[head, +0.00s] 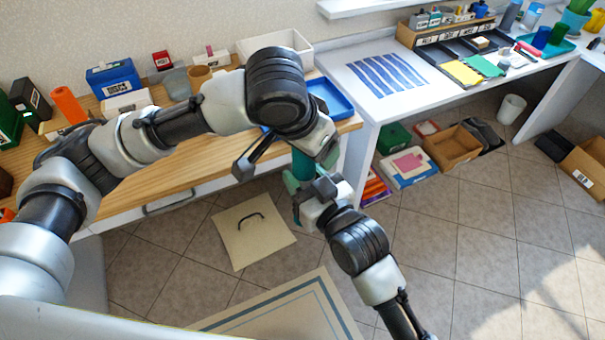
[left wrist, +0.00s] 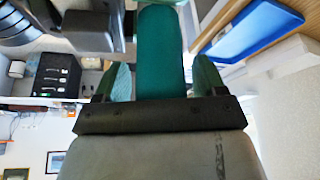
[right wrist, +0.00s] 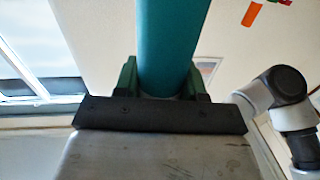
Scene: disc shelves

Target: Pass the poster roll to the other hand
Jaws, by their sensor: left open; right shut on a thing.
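The poster roll (head: 302,163) is a teal cylinder, upright in the head view, between my two grippers and mostly hidden by them. My right gripper (head: 306,189) is shut on its lower part. In the right wrist view the roll (right wrist: 178,40) rises between the green fingers (right wrist: 163,78). My left gripper (head: 285,162) is open around the upper part of the roll. In the left wrist view the roll (left wrist: 161,55) stands between the spread fingers (left wrist: 163,75), with a gap on both sides.
A wooden counter (head: 200,160) with a blue tray (head: 330,97) and a white bin (head: 272,46) lies behind the grippers. A white table (head: 420,105) stands to the right, with boxes beneath it. The tiled floor (head: 470,230) at right is clear.

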